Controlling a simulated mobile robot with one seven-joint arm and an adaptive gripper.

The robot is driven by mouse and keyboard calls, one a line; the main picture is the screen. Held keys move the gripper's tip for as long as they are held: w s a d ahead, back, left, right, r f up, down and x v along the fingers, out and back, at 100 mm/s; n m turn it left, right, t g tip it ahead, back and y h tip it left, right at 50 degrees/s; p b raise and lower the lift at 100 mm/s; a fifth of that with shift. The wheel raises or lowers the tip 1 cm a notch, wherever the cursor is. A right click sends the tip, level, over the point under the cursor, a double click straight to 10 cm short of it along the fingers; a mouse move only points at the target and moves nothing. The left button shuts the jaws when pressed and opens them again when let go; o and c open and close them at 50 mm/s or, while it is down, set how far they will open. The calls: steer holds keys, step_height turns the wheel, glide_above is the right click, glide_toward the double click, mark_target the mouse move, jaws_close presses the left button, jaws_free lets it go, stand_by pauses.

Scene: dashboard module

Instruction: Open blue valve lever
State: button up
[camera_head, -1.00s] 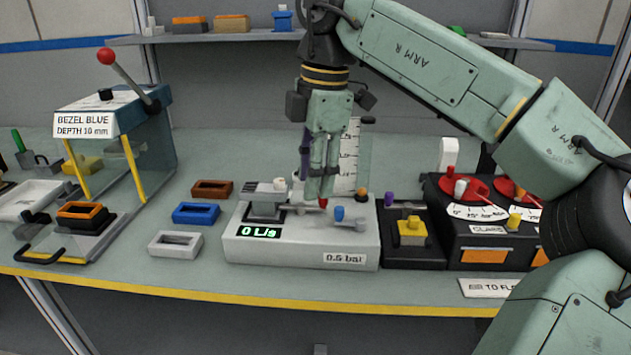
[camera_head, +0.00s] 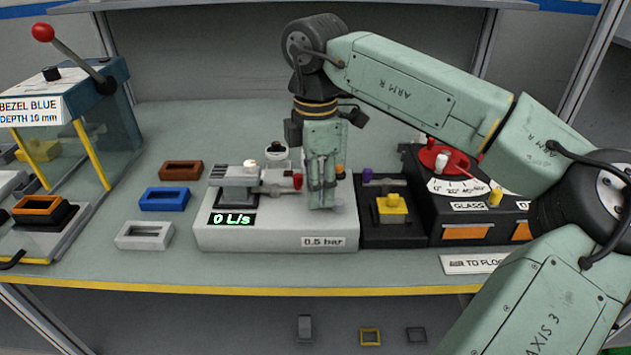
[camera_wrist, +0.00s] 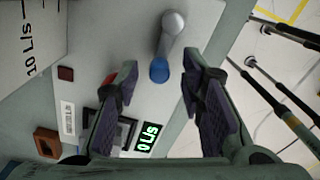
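The blue valve lever shows in the wrist view as a grey arm with a blue tip (camera_wrist: 160,70). It lies between the two fingers of my gripper (camera_wrist: 161,76), which are apart and hold nothing that I can see. In the head view my gripper (camera_head: 322,197) points down at the right part of the grey valve module (camera_head: 270,238) and hides the blue lever. I cannot tell whether a finger touches the lever. The module's display (camera_head: 232,219) reads 0 L/s and its label reads 0.5 bar. A red-tipped lever (camera_head: 297,181) stands just left of my gripper.
Brown (camera_head: 181,170), blue (camera_head: 164,199) and white (camera_head: 144,235) frames lie left of the module. A black unit with a yellow block (camera_head: 392,207) stands close on its right. A press with a red-knobbed handle (camera_head: 43,33) is at the left.

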steer(key=shift+f, duration=0.35)
steer(key=shift+c, duration=0.3)
jaws_close()
